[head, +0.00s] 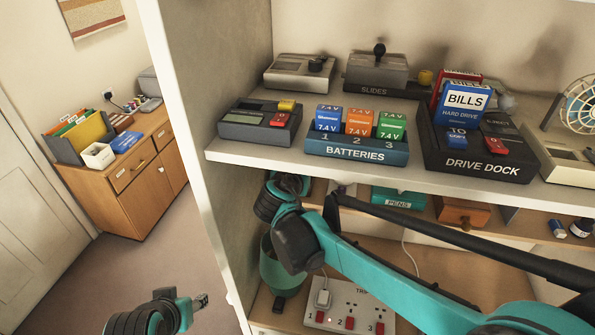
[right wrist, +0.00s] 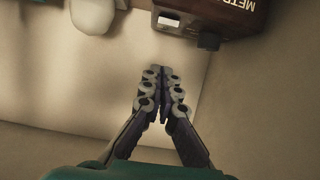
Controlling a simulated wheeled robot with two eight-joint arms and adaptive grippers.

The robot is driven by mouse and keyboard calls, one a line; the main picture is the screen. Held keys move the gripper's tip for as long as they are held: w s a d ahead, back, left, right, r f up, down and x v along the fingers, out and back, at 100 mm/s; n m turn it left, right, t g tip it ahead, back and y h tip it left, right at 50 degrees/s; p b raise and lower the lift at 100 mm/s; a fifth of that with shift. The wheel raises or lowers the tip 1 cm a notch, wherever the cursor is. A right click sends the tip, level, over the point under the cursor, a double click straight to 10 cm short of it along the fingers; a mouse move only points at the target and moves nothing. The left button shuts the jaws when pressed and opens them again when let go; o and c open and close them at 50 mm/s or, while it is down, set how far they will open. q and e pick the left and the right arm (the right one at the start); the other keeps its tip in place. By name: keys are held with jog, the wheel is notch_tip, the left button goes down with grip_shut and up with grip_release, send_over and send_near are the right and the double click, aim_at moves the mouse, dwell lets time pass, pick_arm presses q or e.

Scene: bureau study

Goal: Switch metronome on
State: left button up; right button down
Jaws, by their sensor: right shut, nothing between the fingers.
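The metronome (right wrist: 228,12) shows at the top right of the right wrist view as a dark brown box with partly cut-off "METR" lettering, upside down in the picture. A small pale switch-like piece (right wrist: 169,21) and a dark round knob (right wrist: 208,41) are on its near side. My right gripper (right wrist: 162,72) is shut and empty, its tips apart from the box, below the pale piece in the picture. In the head view my right arm reaches under the upper shelf, and its fingers are hidden. I cannot make out the metronome there. My left gripper (head: 201,301) is low at the left, away from the shelves.
The upper shelf (head: 225,150) holds a battery rack (head: 355,150), a drive dock (head: 480,165) and several devices. Below are a pens box (head: 398,197), a green bin (head: 283,268) and a power strip (head: 345,300). A pale rounded object (right wrist: 92,14) stands left of the metronome.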

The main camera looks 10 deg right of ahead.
jog(key=shift+w+d+f, duration=0.1)
jog(key=shift+f, duration=1)
jog(key=shift+w+f, duration=0.1)
jog(key=shift+f, duration=1)
jog(key=shift+b, duration=0.3)
jog(key=shift+s+f+b, duration=0.15)
jog(key=shift+f+b, duration=0.3)
jog(key=shift+f, duration=0.1)
jog(key=shift+r, duration=0.2)
jog(key=shift+r, duration=0.15)
jog(key=shift+r+p, duration=0.65)
jog(key=shift+p, duration=0.1)
